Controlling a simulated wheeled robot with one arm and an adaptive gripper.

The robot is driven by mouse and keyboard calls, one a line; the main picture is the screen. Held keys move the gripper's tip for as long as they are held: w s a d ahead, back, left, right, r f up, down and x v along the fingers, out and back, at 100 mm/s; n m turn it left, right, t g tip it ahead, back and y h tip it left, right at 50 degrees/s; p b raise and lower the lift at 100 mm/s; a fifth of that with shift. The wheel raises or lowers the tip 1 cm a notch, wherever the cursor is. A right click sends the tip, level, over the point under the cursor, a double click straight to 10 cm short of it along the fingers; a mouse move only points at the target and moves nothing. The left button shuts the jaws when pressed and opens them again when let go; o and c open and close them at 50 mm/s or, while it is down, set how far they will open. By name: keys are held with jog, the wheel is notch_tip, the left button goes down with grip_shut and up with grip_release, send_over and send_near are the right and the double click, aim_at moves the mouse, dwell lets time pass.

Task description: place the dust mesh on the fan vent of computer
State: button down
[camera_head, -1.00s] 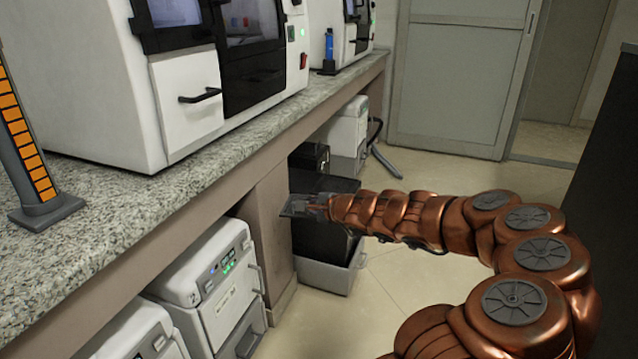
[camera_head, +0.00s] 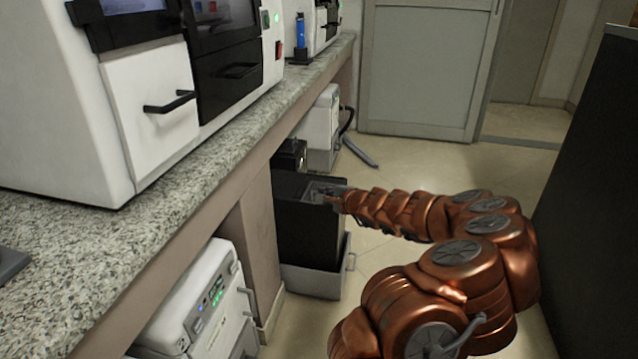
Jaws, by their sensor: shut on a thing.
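My gripper (camera_head: 332,196) is small and grey at the end of my copper-coloured arm. It is shut on a thin grey flat piece, the dust mesh (camera_head: 316,188), much of it hard to make out at this size. The computer (camera_head: 298,232) is a black tower standing in a light grey holder (camera_head: 312,282) on the floor beside the counter. The gripper and mesh overlap the upper right part of the tower in the picture. I cannot tell whether the mesh touches it. The fan vent is not clearly visible.
A granite counter (camera_head: 150,255) with white machines (camera_head: 75,130) runs along the left. A white unit (camera_head: 205,305) stands under it at the front, another (camera_head: 320,128) farther back. A dark panel (camera_head: 595,210) rises at the right.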

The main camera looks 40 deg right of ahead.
aim_at(320, 185)
jog(key=w+d, duration=0.2)
jog(key=w+d+f, duration=0.1)
jog(key=w+d, duration=0.1)
jog(key=w, duration=0.1)
jog(key=w+d+b, duration=0.1)
jog(key=w+d, duration=0.1)
jog(key=w, duration=0.1)
jog(key=shift+w+f, duration=0.15)
jog(key=shift+w, duration=0.05)
jog(key=shift+w+d, duration=0.2)
jog(key=shift+w, duration=0.2)
jog(key=shift+w+f+b, duration=0.1)
jog(key=shift+f+b, duration=0.2)
jog(key=shift+b, duration=0.15)
notch_tip(320, 185, down, 3)
jog(key=shift+r+b, duration=0.1)
jog(key=shift+b, duration=0.8)
jog(key=c, duration=1.3)
grip_release()
jog(key=shift+o, duration=0.2)
jog(key=shift+r, duration=0.1)
